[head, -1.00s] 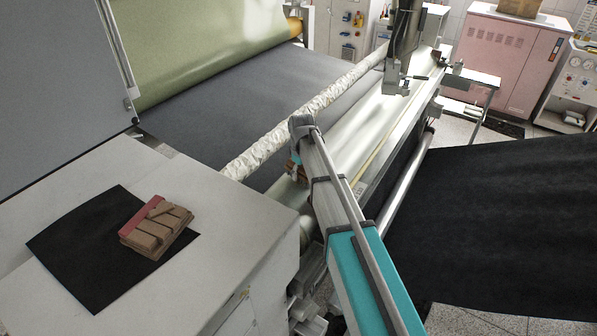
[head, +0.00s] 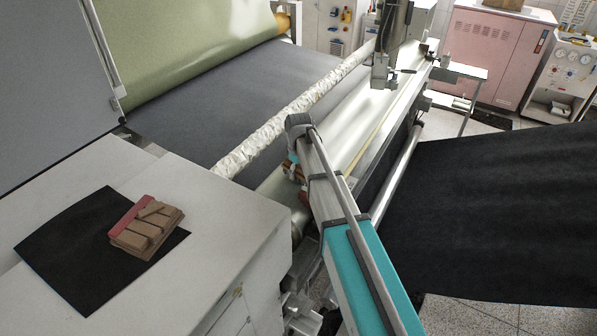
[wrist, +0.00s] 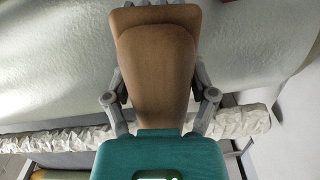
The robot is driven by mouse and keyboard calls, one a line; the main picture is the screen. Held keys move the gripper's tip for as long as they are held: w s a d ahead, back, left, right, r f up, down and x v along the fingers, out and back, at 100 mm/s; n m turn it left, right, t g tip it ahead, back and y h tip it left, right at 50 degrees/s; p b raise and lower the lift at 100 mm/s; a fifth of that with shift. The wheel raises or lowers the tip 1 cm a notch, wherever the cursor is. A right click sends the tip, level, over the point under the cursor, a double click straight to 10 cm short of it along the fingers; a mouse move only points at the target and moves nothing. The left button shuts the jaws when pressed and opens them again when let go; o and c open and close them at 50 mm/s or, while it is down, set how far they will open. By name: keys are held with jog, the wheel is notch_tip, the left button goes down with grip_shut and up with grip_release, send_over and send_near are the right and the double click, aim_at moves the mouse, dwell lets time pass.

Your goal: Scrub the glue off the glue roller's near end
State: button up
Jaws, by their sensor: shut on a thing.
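My gripper (wrist: 160,95) is shut on a brown wooden scrubbing brush (wrist: 155,55), with one finger on each side of it. In the head view the gripper end (head: 294,172) shows only as a small teal and red-brown patch, mostly hidden behind my arm. It is at the near end of the long pale glossy roller (head: 350,132), which I take as the glue roller. A pale roller surface (wrist: 245,55) lies behind the brush in the wrist view. The brush hides the spot beneath it, so I cannot tell whether it touches. Glue is not clearly distinguishable.
A crumpled white wrapped bar (head: 290,113) runs alongside the roller, left of my arm. A white cabinet top (head: 200,195) at left holds a black sheet (head: 70,250) with a brown and red block (head: 146,228). Black material (head: 490,215) spreads at right.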

aim_at(289, 166)
jog(key=shift+a, duration=0.1)
jog(key=shift+w+a, duration=0.6)
jog(key=shift+a, duration=0.2)
jog(key=shift+w+a, duration=0.6)
jog(key=shift+a, duration=0.2)
jog(key=shift+r, duration=0.1)
jog(key=shift+r+p, duration=3)
jog(key=shift+p, duration=0.15)
jog(key=shift+r+p, duration=1.5)
